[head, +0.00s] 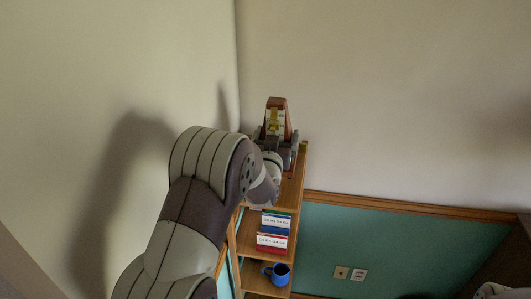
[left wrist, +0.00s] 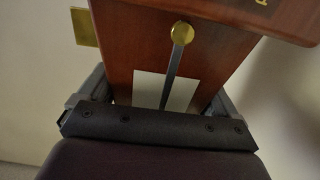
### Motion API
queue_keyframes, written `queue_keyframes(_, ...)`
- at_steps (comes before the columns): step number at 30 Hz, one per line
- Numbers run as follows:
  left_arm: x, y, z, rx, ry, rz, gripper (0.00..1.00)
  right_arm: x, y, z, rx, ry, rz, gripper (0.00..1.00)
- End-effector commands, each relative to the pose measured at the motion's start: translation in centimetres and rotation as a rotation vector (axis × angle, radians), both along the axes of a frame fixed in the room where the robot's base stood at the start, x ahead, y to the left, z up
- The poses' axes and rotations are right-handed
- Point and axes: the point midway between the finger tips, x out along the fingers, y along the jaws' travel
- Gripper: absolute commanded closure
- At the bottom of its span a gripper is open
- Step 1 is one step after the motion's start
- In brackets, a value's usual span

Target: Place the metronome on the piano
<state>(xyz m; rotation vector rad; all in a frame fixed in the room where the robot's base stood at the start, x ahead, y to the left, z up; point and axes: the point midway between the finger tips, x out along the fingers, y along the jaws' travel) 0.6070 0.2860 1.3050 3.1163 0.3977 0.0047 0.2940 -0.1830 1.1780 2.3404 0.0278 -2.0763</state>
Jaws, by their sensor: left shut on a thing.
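The metronome (head: 277,104) is a reddish-brown tapered wooden body with a brass-coloured part, seen upright at the top of the wooden shelf in the head view. In the left wrist view the metronome (left wrist: 125,60) fills the middle, with its pendulum rod and round brass weight towards me. My left gripper (head: 275,146) is shut on the metronome; in the left wrist view its fingers (left wrist: 155,102) lie on both sides of the body. I cannot tell whether the metronome's base touches the shelf top. The piano cannot be clearly made out. My right gripper is not in view.
The narrow wooden shelf (head: 299,172) stands in the corner against the walls. On its lower boards are a blue box (head: 276,222), a red box (head: 271,242) and a blue mug (head: 279,273). A dark brown surface (head: 500,258) shows at the lower right.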

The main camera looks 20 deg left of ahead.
Motion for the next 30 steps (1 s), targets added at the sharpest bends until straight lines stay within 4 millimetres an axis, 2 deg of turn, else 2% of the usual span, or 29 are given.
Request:
queue_keyframes(1, -0.8, 0.8, 0.1, 0.001, -0.002, 0.004, 0.75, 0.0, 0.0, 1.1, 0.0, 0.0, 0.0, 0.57)
queue_keyframes(6, -2.5, 2.3, -1.6, 0.0, -0.004, 0.001, 0.75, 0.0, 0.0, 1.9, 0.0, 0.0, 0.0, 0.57)
queue_keyframes(8, -2.8, 2.4, -2.0, 0.0, -0.004, 0.0, 0.75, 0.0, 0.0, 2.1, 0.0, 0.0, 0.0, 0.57)
queue_keyframes(13, -2.8, 2.4, -4.8, 0.0, -0.002, -0.001, 0.75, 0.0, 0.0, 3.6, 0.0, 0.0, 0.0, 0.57)
queue_keyframes(17, -2.8, 2.4, -6.0, 0.001, -0.006, -0.001, 0.75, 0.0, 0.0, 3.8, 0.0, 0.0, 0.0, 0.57)
queue_keyframes(26, -2.7, 2.4, -6.4, 0.002, -0.007, 0.0, 0.75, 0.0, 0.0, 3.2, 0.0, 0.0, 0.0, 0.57)
queue_keyframes(27, -2.8, 2.4, -6.4, 0.0, -0.001, 0.0, 0.0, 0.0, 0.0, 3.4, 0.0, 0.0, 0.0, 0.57)
queue_keyframes(30, -2.8, 2.4, -6.4, 0.0, 0.0, 0.0, 0.0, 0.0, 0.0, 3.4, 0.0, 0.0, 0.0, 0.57)
